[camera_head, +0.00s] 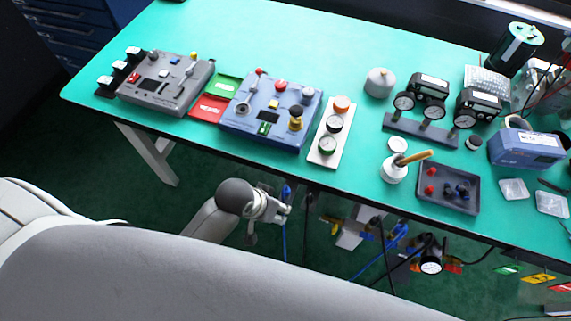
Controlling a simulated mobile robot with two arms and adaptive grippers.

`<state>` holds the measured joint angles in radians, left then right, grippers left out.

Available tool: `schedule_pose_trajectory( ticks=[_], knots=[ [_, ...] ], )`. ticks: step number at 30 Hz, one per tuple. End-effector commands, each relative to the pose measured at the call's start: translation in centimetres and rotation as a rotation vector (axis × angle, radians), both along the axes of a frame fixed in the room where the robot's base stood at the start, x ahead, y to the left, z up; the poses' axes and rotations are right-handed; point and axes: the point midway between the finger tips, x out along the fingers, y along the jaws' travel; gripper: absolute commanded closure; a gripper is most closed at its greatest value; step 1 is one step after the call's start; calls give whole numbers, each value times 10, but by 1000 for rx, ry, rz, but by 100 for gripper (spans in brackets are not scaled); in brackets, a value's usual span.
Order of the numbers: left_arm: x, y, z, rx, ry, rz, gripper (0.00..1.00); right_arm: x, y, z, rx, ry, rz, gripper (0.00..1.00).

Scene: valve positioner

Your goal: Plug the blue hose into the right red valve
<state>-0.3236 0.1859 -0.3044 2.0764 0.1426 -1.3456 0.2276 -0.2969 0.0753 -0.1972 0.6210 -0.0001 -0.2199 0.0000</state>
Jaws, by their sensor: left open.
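My left gripper (282,212) is open below the front edge of the table, left of the middle of the picture. A blue hose (285,240) hangs right beside its fingertips; I cannot tell whether it passes between them. More blue hose (395,238) shows farther right below the table, by a pale bracket-like part (352,230). Small red parts (453,268) show near a round gauge (430,267) there; they are too small to tell which is the right red valve. My right gripper is not in view.
My grey body fills the bottom.

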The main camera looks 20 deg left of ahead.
Motion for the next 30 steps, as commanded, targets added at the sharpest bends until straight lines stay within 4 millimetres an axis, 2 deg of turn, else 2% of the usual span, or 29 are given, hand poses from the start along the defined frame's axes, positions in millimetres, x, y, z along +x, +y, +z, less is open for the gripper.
schedule_pose_trajectory(
  ticks=[1,3,4,10,15,20,30],
  knots=[
    [6,-10,29,-25,-20,-10,57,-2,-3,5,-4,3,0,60],
    [12,-29,61,-71,-27,-23,57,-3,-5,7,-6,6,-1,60],
    [14,-38,70,-91,-26,-26,57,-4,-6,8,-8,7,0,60],
    [28,-82,93,-175,31,-37,57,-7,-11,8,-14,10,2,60],
    [35,-101,104,-179,122,-12,57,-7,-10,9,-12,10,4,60],
    [42,-92,106,-108,225,85,57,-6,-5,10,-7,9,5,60],
    [60,-26,110,83,345,408,57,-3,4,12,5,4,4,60]
  ],
)
